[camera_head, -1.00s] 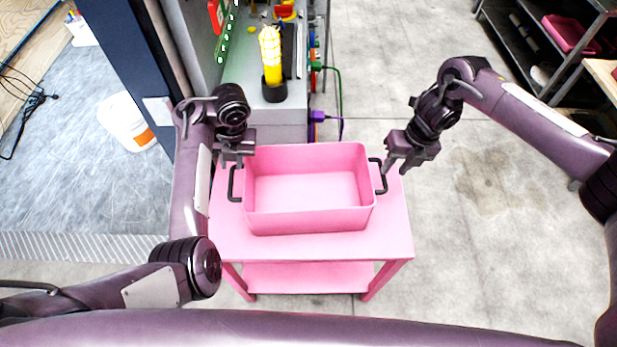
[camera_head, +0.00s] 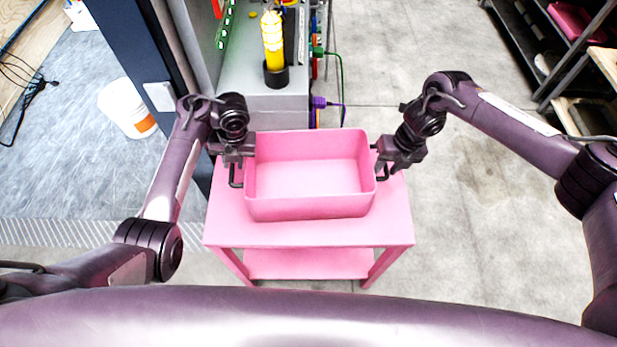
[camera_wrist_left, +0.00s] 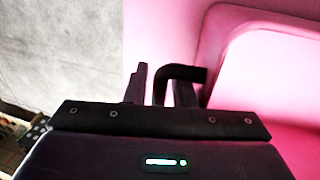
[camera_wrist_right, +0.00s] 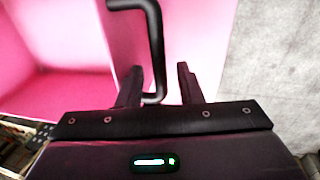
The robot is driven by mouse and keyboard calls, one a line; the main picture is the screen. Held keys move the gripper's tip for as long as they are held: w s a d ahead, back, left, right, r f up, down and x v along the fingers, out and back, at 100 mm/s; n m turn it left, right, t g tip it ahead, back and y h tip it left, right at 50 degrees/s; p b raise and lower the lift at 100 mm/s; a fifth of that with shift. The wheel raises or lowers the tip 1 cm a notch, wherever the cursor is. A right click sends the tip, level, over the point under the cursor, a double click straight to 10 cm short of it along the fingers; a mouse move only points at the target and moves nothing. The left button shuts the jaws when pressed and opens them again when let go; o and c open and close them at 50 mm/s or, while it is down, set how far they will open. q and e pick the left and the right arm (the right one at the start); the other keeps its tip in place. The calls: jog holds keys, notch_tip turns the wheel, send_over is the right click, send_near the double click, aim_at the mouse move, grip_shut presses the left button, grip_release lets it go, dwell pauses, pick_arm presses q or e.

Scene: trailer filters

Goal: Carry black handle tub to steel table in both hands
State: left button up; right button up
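The pink tub (camera_head: 309,208) with a black handle at each end stands on a pink table (camera_head: 310,234). My left gripper (camera_head: 236,164) is at the left handle (camera_head: 234,182). In the left wrist view my left gripper (camera_wrist_left: 162,88) is open, with the handle (camera_wrist_left: 182,73) between its fingers and gaps showing. My right gripper (camera_head: 384,166) is at the right handle. In the right wrist view my right gripper (camera_wrist_right: 158,88) is open, with the black handle (camera_wrist_right: 155,45) between its fingers. The tub looks empty. I cannot identify the steel table for sure.
A grey cabinet (camera_head: 232,98) with a yellow lamp (camera_head: 273,45) stands just behind the pink table. A white bucket (camera_head: 125,108) is on the floor at left. Dark metal shelves (camera_head: 560,75) stand at the far right. The floor (camera_head: 470,220) right of the table is clear.

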pick_arm(q)
jog(key=shift+a+f, duration=0.1)
jog(key=shift+f, duration=0.5)
pick_arm(e)
jog(key=shift+a+f, duration=0.1)
jog(key=shift+f, duration=0.45)
pick_arm(q)
jog(key=shift+c, duration=0.4)
pick_arm(e)
jog(key=shift+c, duration=0.4)
pick_arm(q)
grip_shut()
pick_arm(e)
jog(key=c, duration=0.5)
grip_shut()
